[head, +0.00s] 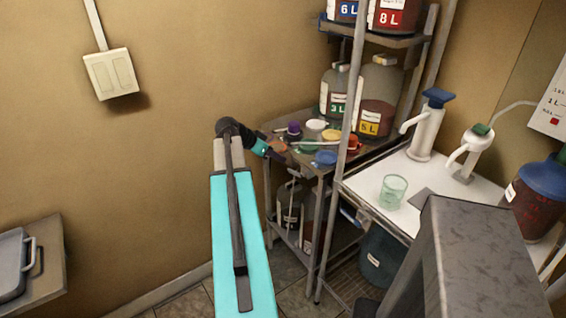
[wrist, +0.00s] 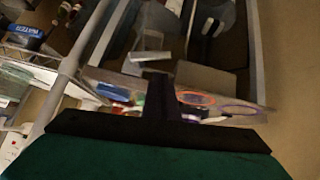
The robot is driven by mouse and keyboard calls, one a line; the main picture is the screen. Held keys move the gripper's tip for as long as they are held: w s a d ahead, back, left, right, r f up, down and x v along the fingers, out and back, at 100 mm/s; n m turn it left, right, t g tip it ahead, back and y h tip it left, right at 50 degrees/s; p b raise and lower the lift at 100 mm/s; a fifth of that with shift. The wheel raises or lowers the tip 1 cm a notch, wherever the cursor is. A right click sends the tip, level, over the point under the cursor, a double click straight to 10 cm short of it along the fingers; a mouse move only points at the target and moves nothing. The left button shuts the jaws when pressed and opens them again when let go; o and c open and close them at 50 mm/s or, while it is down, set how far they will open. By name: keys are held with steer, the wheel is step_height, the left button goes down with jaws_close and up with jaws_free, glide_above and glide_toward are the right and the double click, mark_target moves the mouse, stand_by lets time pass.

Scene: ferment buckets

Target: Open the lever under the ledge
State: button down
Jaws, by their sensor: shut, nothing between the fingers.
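My gripper (head: 277,150) is at the end of my teal and black arm in the head view, by the left front corner of the shelf rack's middle board (head: 300,158). In the wrist view my gripper (wrist: 160,92) shows as a dark shape with its fingers together and nothing held. I cannot make out the lever for certain in either view. A small pale and blue fitting (head: 352,214) sits beneath the front edge of the white counter (head: 362,186); I cannot tell if it is a lever. Dark jugs (head: 291,205) stand below the middle board.
Coloured lids, including a blue one (head: 326,157), lie on the middle board close to my gripper. Large jugs (head: 376,100) stand behind them. A rack post (head: 352,90) rises at the front. A green beaker (head: 393,191) and pump bottles (head: 427,125) stand on the counter.

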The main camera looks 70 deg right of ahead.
steer(key=b+v, duration=0.1)
steer(key=v, duration=0.8)
steer(key=shift+b, duration=0.4)
steer(key=shift+w+a+r, duration=0.1)
steer(key=shift+r, duration=0.1)
step_height(320, 180, down, 10)
steer(key=a+n+g+h+b, duration=0.1)
steer(key=g+h+b, duration=0.3)
steer(key=b, duration=1.1)
steer(key=shift+s+n+h+b, duration=0.3)
steer(key=shift+n+h, duration=0.2)
steer(key=shift+n, duration=0.2)
